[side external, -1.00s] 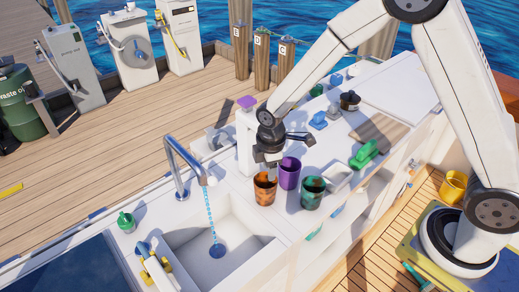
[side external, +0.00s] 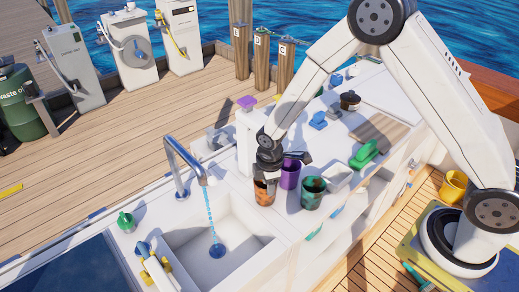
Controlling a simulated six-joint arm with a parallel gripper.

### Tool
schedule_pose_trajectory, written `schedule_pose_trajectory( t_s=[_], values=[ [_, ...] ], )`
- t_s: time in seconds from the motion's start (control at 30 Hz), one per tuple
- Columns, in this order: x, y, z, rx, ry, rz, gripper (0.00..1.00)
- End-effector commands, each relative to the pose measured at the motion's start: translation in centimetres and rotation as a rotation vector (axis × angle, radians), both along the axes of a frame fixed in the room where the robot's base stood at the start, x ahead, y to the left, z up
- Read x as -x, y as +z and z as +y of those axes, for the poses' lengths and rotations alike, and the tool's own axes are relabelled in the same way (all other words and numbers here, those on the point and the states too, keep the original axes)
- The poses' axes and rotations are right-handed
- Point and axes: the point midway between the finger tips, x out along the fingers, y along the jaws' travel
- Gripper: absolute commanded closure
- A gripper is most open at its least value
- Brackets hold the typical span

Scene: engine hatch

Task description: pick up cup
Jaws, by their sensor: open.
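Three cups stand close together on the white counter, right of the sink. The orange-brown cup (side external: 264,194) is nearest the sink.
The sink (side external: 187,240) with its running faucet (side external: 188,165) is to the left. A white tray (side external: 338,177), a green object (side external: 364,155), a blue object (side external: 318,121) and a dark pot (side external: 349,101) stand further right along the counter.

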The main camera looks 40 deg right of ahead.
Motion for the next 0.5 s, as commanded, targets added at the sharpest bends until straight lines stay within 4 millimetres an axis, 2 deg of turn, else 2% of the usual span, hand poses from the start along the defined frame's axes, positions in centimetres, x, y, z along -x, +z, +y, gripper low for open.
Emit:
schedule_pose_trajectory(
  t_s=[0.23,0.5],
  values=[
    [-0.1,-2.6,0.0,0.001,-0.001,0.003,0.52],
    [-0.2,-3.4,0.0,0.0,0.0,0.0,0.52]
  ],
)
